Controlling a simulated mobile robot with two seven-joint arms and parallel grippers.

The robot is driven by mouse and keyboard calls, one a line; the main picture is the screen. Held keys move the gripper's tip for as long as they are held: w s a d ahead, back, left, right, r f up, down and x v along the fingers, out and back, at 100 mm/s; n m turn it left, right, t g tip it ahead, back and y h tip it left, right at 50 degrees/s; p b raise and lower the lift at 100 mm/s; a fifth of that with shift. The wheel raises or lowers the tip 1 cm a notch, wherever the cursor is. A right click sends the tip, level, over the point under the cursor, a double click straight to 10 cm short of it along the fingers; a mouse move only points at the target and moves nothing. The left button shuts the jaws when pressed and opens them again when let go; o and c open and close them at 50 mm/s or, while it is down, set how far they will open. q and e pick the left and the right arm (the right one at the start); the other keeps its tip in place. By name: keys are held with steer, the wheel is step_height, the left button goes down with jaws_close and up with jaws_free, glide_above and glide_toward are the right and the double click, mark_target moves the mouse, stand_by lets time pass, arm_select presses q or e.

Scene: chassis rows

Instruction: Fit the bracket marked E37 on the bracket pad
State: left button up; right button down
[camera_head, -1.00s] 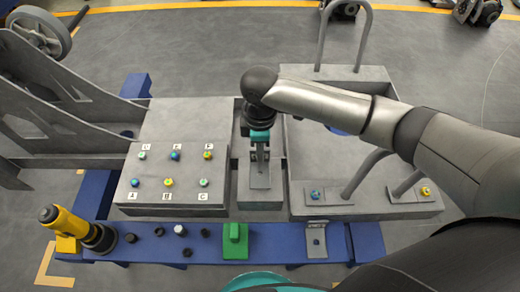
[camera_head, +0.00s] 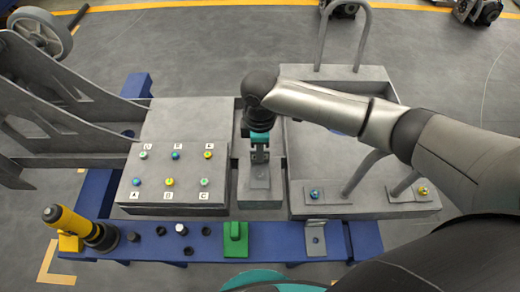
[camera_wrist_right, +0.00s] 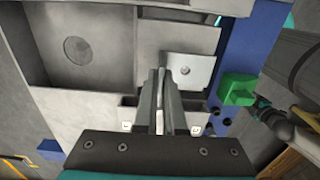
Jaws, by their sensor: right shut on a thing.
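My right gripper (camera_head: 260,150) is pointed down over the narrow grey block between the button panel and the tray. It is shut on a grey bracket (camera_head: 260,179); the bracket's flat plate with a hole also shows in the right wrist view (camera_wrist_right: 193,72), beside the fingers (camera_wrist_right: 162,78). The plate is over the bracket pad (camera_head: 259,198), the block's top; I cannot tell whether they touch. No E37 marking is readable. A second grey bracket (camera_head: 316,238) stands on the blue bench. My left gripper is not in view.
A panel (camera_head: 150,195) with several lettered coloured knobs is left of the block. A grey tray (camera_head: 340,160) with tall handles is on the right. A green block (camera_head: 235,239), several dark nuts and a yellow-black tool (camera_head: 80,229) are on the blue bench (camera_head: 275,239).

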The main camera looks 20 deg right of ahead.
steer(key=shift+f, duration=0.75)
steer(key=shift+f, duration=0.3)
steer(key=shift+f+b, duration=0.55)
steer(key=shift+f, duration=0.3)
steer(key=c, duration=0.9)
jaws_free()
steer(key=shift+r, duration=0.1)
